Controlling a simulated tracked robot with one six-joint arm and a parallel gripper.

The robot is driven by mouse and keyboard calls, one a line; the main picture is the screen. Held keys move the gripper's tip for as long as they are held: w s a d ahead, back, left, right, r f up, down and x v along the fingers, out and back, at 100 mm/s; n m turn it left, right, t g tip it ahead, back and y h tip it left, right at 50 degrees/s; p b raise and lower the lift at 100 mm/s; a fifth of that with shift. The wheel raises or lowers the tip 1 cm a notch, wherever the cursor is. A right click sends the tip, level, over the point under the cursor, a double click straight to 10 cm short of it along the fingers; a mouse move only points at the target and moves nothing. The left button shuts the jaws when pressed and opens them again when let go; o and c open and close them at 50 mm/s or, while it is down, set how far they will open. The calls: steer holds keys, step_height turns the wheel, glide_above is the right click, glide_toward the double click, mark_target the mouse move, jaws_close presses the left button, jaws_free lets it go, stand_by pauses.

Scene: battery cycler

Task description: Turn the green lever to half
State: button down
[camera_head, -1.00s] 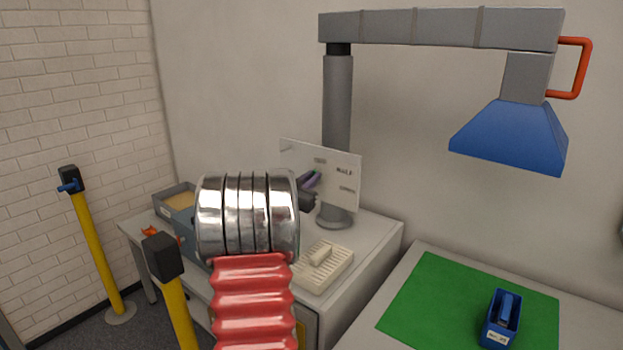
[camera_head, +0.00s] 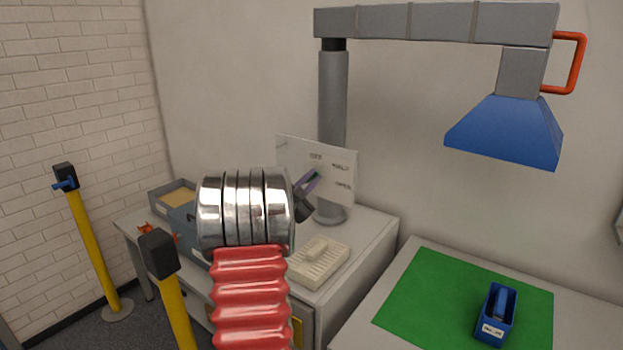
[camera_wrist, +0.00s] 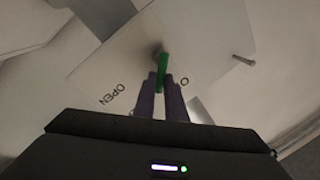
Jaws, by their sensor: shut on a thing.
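The green lever (camera_wrist: 163,66) stands out from a pale plate in the wrist view. My gripper (camera_wrist: 162,86) is shut on it, with one purple finger on each side. The lever's free end lies between the word OPEN on the left and a partly hidden mark on the right. In the head view the plate (camera_head: 343,150) stands upright above the left bench and bears small blurred labels. My gripper (camera_head: 312,181) is in front of it, with a bit of green between the fingers. My arm hides the plate's lower left.
A beige ribbed block (camera_head: 322,262) lies on the bench below the plate. A grey post carries a blue hood (camera_head: 505,132) at the upper right. A blue holder (camera_head: 497,315) stands on a green mat (camera_head: 420,290). Yellow posts (camera_head: 92,245) stand at the left.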

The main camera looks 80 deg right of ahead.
steer(key=shift+s+f, duration=0.25)
steer(key=c, duration=2.1)
jaws_free()
steer(key=shift+o, duration=1.4)
steer(key=shift+w+r, duration=0.1)
steer(key=shift+r, duration=0.05)
steer(key=v, duration=1.4)
